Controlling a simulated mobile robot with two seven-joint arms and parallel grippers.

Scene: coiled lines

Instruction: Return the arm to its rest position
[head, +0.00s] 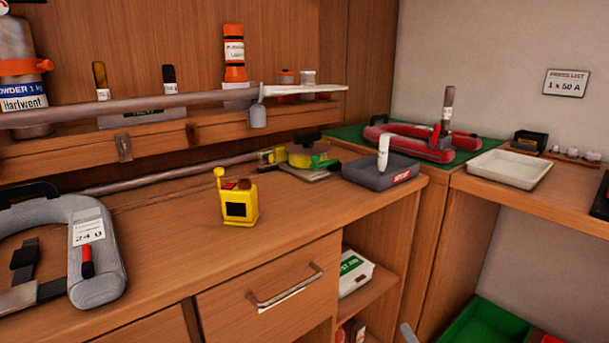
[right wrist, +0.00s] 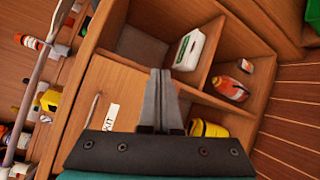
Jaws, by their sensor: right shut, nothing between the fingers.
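My right gripper (right wrist: 158,95) shows in the right wrist view with its two grey fingers together and nothing between them. It points toward the open shelves (right wrist: 135,45) of the wooden cabinet and touches nothing that I can see. In the head view only a small grey tip of my right gripper (head: 408,333) shows at the bottom edge, in front of the cabinet. The rest of the right arm is out of that view. My left gripper is not seen in either view.
A drawer handle (head: 285,290) sticks out. A white box (head: 354,272) sits on the shelf below; a green crate (head: 485,328) is at the lower right.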

